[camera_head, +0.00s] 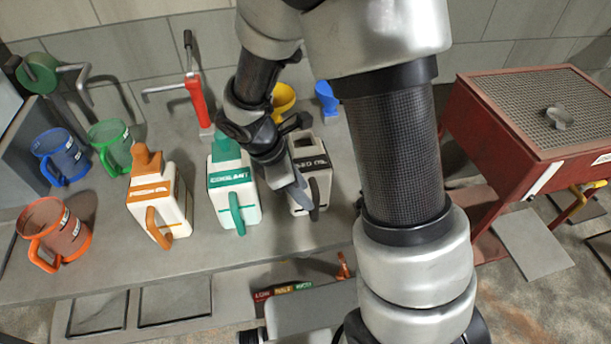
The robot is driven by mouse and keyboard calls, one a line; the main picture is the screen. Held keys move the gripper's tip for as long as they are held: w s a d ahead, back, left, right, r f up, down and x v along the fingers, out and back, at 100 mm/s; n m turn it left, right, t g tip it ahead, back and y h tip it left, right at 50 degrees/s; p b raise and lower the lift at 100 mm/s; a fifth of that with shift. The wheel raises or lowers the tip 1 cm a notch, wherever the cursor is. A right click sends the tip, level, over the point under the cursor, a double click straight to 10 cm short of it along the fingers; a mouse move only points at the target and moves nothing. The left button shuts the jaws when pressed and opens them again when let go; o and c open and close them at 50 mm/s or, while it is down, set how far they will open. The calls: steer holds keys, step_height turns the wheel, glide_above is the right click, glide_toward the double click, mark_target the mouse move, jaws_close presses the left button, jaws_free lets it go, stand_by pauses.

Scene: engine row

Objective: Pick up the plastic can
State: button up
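Three white plastic cans stand upright on the grey bench. One has an orange cap, label and handle (157,198). One has a green cap, a green label that seems to read coolant, and a green handle (233,188). One has a black label and dark handle (310,180). My gripper (292,190) points down at the left side of the black-labelled can and partly covers it. A grey finger overlaps that can's edge; I cannot tell whether it touches. The other finger is not clearly visible, and the gap between the fingers is hidden.
Clear blue (58,155), green (111,146) and orange (58,232) jugs stand at the left of the bench (110,265). A red hand pump (196,98) and yellow (283,100) and blue (326,98) funnels are behind. A red grated-top tank (490,150) stands right.

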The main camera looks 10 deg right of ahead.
steer(key=shift+b+x, duration=0.3)
steer(key=shift+x, duration=3.25)
jaws_close()
steer(key=shift+r, duration=0.1)
